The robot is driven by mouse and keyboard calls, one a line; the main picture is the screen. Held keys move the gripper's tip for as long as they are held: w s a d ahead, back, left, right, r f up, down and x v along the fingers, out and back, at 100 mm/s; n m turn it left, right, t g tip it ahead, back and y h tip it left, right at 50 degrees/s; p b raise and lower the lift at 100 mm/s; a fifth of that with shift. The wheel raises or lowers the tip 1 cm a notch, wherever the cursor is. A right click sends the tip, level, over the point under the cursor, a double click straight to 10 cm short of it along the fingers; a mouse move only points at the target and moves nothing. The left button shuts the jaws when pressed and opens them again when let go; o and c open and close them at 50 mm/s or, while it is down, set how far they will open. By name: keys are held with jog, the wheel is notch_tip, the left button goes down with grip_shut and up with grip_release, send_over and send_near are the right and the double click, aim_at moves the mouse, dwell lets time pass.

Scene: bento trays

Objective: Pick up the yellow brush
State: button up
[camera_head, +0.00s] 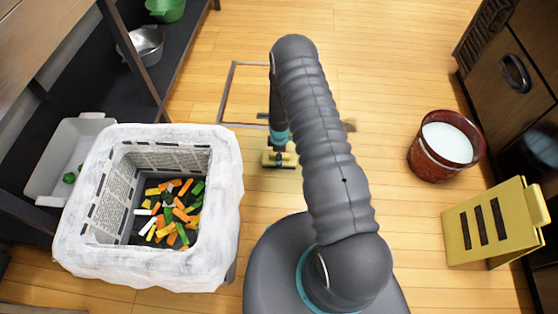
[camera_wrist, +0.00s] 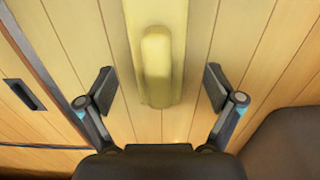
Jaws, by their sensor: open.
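The yellow brush (camera_wrist: 157,65) lies on the wooden floor, with a raised, rounded grip along its middle. In the wrist view it runs from the top edge down between the fingers, and its far end is cut off. In the head view a small part of it (camera_head: 280,160) shows beside my arm. My gripper (camera_wrist: 160,86) is open, with one finger on each side of the brush's near end. Clear gaps show on both sides, and neither finger appears to touch it. In the head view my arm hides most of the gripper.
A white-lined bin (camera_head: 75,240) with colourful cut pieces stands at left, beside a grey tray (camera_head: 48,160) and dark shelves. A red bucket (camera_head: 428,165) of whitish liquid and a yellow slotted stand (camera_head: 462,238) are at right near dark cabinets.

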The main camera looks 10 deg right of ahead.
jog(key=shift+w+f, duration=0.15)
jog(key=shift+f, duration=1.6)
jog(key=c, duration=1.3)
jog(key=shift+r, duration=0.1)
jog(key=shift+r, duration=0.65)
notch_tip(320, 180, up, 3)
jog(key=shift+w+f, duration=0.1)
jog(key=s+d+r, duration=0.1)
jog(key=d+r, duration=0.1)
jog(key=d, duration=0.1)
jog(key=s+d+r, duration=0.2)
jog(key=d, duration=0.2)
jog(key=s+d+r, duration=0.2)
jog(key=d, duration=0.1)
jog(key=shift+s+d+r, duration=0.1)
jog(key=shift+d+r, duration=0.15)
jog(key=shift+r, duration=0.1)
